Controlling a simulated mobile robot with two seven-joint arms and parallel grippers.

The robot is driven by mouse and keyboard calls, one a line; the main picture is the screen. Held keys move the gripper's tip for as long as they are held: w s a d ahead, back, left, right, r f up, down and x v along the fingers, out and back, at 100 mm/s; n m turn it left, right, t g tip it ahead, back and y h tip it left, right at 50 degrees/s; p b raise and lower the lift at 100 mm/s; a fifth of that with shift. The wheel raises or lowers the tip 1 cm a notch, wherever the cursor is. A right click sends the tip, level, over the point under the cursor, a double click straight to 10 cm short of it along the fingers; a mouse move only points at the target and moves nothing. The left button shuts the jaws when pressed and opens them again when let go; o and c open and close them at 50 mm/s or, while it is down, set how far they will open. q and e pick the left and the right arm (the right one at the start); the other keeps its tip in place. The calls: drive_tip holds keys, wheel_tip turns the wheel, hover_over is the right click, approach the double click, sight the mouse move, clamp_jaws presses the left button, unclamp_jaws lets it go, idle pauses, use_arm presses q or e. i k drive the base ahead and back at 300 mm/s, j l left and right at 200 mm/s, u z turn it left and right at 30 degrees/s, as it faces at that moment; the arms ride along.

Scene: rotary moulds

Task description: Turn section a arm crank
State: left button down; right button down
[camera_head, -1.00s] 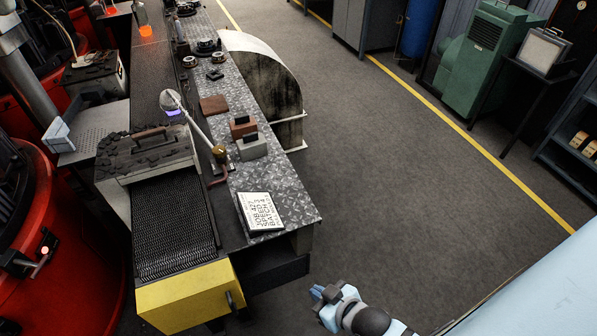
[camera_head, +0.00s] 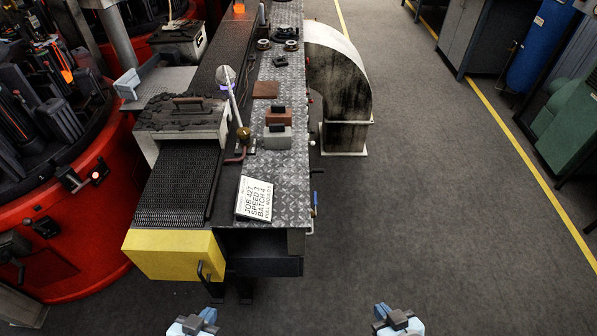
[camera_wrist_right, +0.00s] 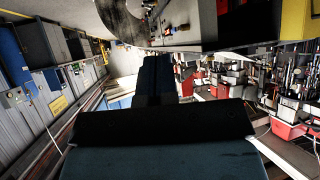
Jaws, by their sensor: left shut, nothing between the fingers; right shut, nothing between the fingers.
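No part in view carries a readable label for section a, so I cannot tell which handle is its arm crank. A dark bent handle (camera_head: 203,271) sits on the front of the yellow box at the near end of the conveyor. A reddish bent handle (camera_head: 236,158) lies beside the lever with the brass knob. Small dark fittings (camera_head: 42,227) sit on the rim of the red rotary machine (camera_head: 60,268). My left gripper (camera_head: 208,314) is shut and empty at the bottom edge, below the yellow box. My right gripper (camera_head: 382,310) is shut and empty over floor; its fingers fill the middle of the right wrist view (camera_wrist_right: 155,75).
The bench (camera_head: 290,185) carries a job card (camera_head: 257,198), two small blocks and a metal plate top. A mesh conveyor (camera_head: 182,185) runs beside it. A curved grey housing (camera_head: 338,80) stands behind on the right. The floor (camera_head: 440,200) to the right is clear.

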sight(312, 170)
drive_tip(key=l, duration=0.35)
drive_tip(key=i+l, duration=0.25)
drive_tip(key=l, duration=0.15)
drive_tip(key=i+l, duration=0.25)
drive_tip(key=l, duration=0.15)
drive_tip(key=i+l, duration=0.25)
drive_tip(key=l, duration=0.15)
drive_tip(key=i+l, duration=0.25)
drive_tip(key=l, duration=0.15)
drive_tip(key=i+l, duration=0.25)
drive_tip(key=l, duration=0.15)
drive_tip(key=u, duration=0.45)
drive_tip(key=l+u, duration=0.1)
drive_tip(key=u, duration=0.8)
drive_tip(key=l+u, duration=0.15)
drive_tip(key=u, duration=0.7)
